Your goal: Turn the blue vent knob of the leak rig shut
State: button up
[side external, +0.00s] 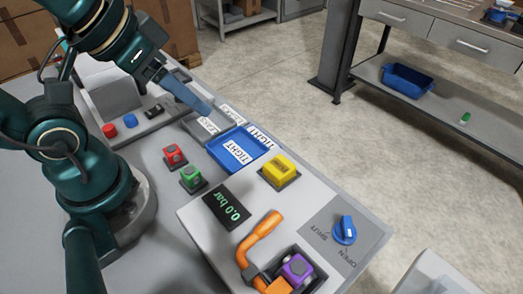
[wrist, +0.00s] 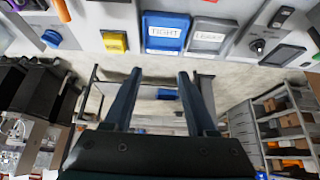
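The blue vent knob (side external: 344,230) sits on a grey plate at the right end of the light leak rig (side external: 215,245), between the printed words SHUT and OPEN. Which word it points at is too small to tell surely. It also shows at the upper left of the wrist view (wrist: 51,39). My gripper (side external: 206,108) is above the label trays, well to the left of and behind the knob. In the wrist view my gripper (wrist: 160,74) is open, with its two fingers apart and nothing between them.
A blue TIGHT tray (side external: 221,155) and a grey tray (side external: 202,127) lie below my gripper. A yellow block (side external: 280,170), a 0.0 bar display (side external: 227,204) and an orange handle (side external: 262,232) stand between there and the knob. Red (side external: 174,155) and green (side external: 192,178) buttons are nearby.

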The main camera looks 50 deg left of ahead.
jog(key=shift+o, duration=0.5)
jog(key=w+d+r+m+h, duration=0.1)
jog(key=w+d+r+m, duration=0.1)
jog(key=w, duration=0.4)
jog(key=shift+d+r+t, duration=0.3)
jog(key=shift+d+r, duration=0.25)
jog(key=shift+d, duration=0.25)
jog(key=m+g+h, duration=0.2)
jog(key=m+g, duration=0.2)
jog(key=m, duration=0.3)
send_over(347, 226)
jog(key=s+a, duration=0.2)
notch_tip(347, 226, down, 10)
jog(key=shift+w+f, duration=0.1)
jog(key=shift+d+f, duration=0.1)
jog(key=shift+f, duration=0.1)
jog(key=shift+x, duration=2.3)
jog(key=shift+w, duration=0.1)
jog(key=shift+c, duration=0.3)
